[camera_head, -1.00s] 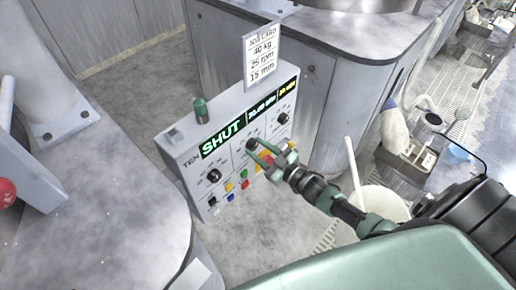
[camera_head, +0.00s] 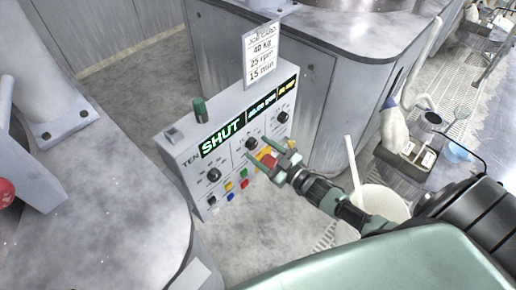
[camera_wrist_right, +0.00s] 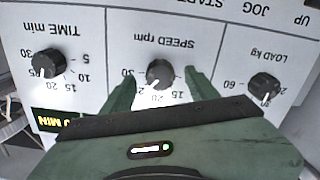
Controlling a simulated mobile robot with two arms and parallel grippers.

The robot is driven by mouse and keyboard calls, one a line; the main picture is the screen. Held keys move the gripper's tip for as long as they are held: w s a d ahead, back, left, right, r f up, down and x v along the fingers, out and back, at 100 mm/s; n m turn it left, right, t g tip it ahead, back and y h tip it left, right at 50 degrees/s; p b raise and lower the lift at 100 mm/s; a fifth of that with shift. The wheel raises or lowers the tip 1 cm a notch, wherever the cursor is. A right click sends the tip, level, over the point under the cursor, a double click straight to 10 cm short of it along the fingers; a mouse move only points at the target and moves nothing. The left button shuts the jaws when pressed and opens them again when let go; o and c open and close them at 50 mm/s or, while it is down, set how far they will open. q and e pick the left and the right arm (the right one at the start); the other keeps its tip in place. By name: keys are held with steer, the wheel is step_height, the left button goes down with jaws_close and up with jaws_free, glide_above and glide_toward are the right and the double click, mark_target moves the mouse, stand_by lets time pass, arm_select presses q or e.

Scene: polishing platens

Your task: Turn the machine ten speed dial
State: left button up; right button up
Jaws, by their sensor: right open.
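The control box labelled TEN (camera_head: 233,158) stands upright at the centre of the head view, its display reading SHUT in green. Its speed dial (camera_head: 252,143) is a black knob in the middle of the panel. In the right wrist view the speed dial (camera_wrist_right: 160,73) sits under an upside-down "SPEED rpm" label. My right gripper (camera_head: 266,151) is open, with one green finger on each side of that dial in the wrist view. Whether the fingers touch it, I cannot tell. My left gripper is not in view.
The load dial (camera_head: 214,175) and time dial (camera_head: 282,117) flank the speed dial. Coloured buttons (camera_head: 229,186) sit below. A card (camera_head: 262,58) above reads 40 kg, 25 rpm, 15 min. A white bucket (camera_head: 385,200) stands to the right.

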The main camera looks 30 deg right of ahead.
steer(key=v, duration=0.6)
steer(key=shift+s+b, duration=0.25)
steer(key=shift+b, duration=0.05)
steer(key=shift+d+f, duration=0.1)
steer(key=s+f+m+g+h, duration=0.1)
steer(key=s+f+g+h, duration=0.15)
steer(key=s+f, duration=0.45)
steer(key=s+d+f+m+g+h, duration=0.1)
steer(key=s+f+m+g, duration=0.15)
steer(key=f, duration=0.95)
steer(key=s+f+g+h, duration=0.25)
steer(key=s+f, duration=0.35)
steer(key=f, duration=0.3)
steer(key=s+a+f+g, duration=0.2)
steer(key=s+f, duration=0.2)
steer(key=s, duration=0.4)
steer(key=s+a+f+g, duration=0.2)
steer(key=s+f+g, duration=0.1)
steer(key=s, duration=0.5)
steer(key=s+a+f+m+g, duration=0.1)
steer(key=s+a+f+g, duration=0.2)
steer(key=s+f, duration=0.2)
steer(key=s, duration=0.3)
steer(key=shift+f, duration=0.4)
steer(key=shift+g, duration=0.25)
